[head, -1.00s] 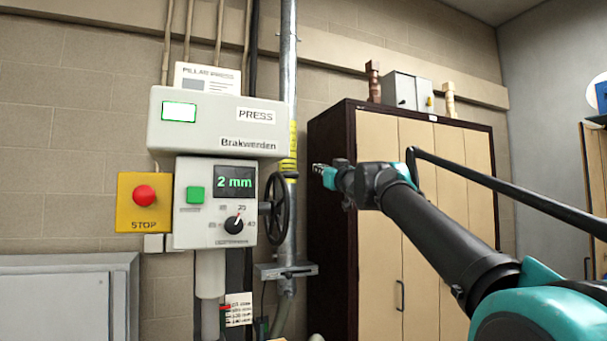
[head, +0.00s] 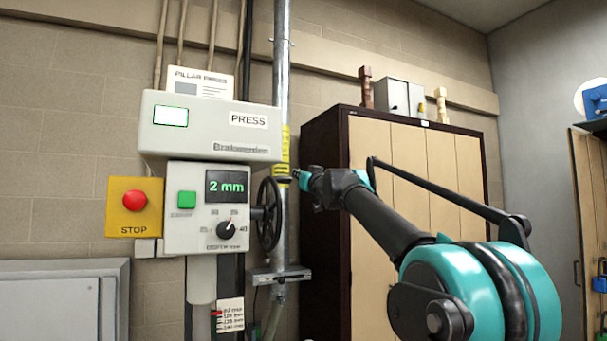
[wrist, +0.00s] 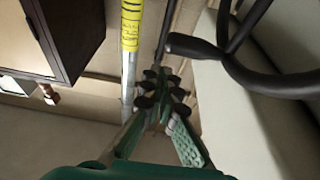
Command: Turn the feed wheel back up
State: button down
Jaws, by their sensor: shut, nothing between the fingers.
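The feed wheel (head: 268,214) is a black spoked handwheel on the right side of the grey press control box (head: 180,215). Its crank handle (head: 283,180) points right from the top part of the rim. The box display (head: 227,187) reads 2 mm. My gripper (head: 299,176) is just right of the handle, at about its height; I cannot tell whether they touch. In the wrist view my gripper (wrist: 160,88) is shut and empty, with the wheel's black rim (wrist: 285,86) and handle (wrist: 192,46) above and to the right of the fingertips.
A metal pipe with a yellow band (head: 281,150) runs upright behind the wheel. A tall dark-framed cabinet (head: 325,240) stands close right, behind my arm. A red stop button (head: 134,201) is on the left. A small bracket (head: 278,274) sits below the wheel.

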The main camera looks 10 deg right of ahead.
jog(key=shift+w+a+f, duration=0.3)
jog(key=shift+w+f, duration=0.15)
jog(key=shift+w, duration=0.35)
jog(key=shift+w, duration=0.1)
jog(key=shift+w+a+r, duration=0.2)
jog(key=shift+w, duration=0.45)
jog(key=shift+s+r, duration=0.1)
